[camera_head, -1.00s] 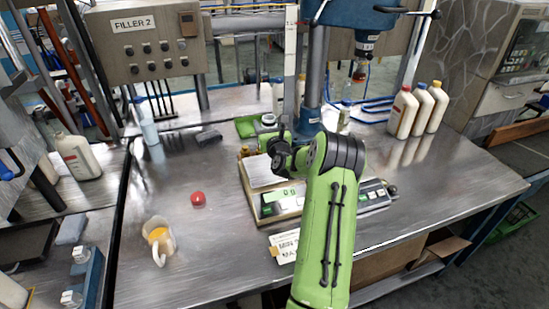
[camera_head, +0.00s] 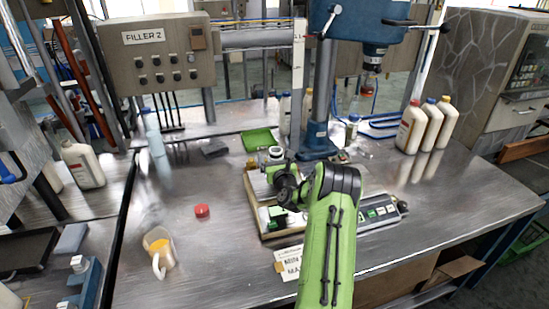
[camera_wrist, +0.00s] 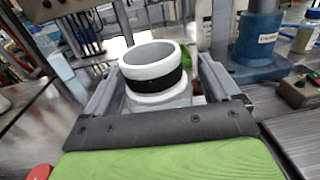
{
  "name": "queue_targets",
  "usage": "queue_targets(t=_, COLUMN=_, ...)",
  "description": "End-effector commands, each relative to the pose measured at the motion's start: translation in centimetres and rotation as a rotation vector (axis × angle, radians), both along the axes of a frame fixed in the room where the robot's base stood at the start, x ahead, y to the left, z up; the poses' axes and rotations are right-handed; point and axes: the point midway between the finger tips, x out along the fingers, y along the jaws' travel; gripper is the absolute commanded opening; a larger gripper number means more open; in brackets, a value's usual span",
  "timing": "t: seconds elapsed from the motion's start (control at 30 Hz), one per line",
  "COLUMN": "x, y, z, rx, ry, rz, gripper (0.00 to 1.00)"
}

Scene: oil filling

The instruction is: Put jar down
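The jar (camera_head: 276,154) is a round, pale container with a dark band below its rim. In the wrist view the jar (camera_wrist: 152,75) stands roughly upright between the two fingers of my gripper (camera_wrist: 158,92), which appear closed against its sides. In the head view my gripper (camera_head: 276,170) is over the back part of the scale (camera_head: 252,205), just in front of the drill-like press column. The arm hides part of the scale. I cannot tell whether the jar's base touches the scale plate.
An empty green tray (camera_head: 258,140) lies behind the scale. The blue press (camera_head: 318,140) rises behind the gripper. White bottles (camera_head: 412,127) stand at right. The bench between cap and scale is clear.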

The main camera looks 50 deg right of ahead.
Motion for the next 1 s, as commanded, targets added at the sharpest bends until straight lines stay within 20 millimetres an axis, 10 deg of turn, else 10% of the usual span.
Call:
queue_targets(t=0.3, x=-0.3, y=0.2, z=0.4, rx=0.001, ry=0.001, rz=0.001, gripper=0.89)
queue_targets(t=0.73, x=-8.6, y=5.3, z=-0.3, rx=0.004, ry=0.001, rz=-0.003, gripper=0.89)
queue_targets(t=1.0, x=-10.2, y=6.4, z=0.3, rx=-0.001, ry=-0.001, rz=-0.001, gripper=0.89)
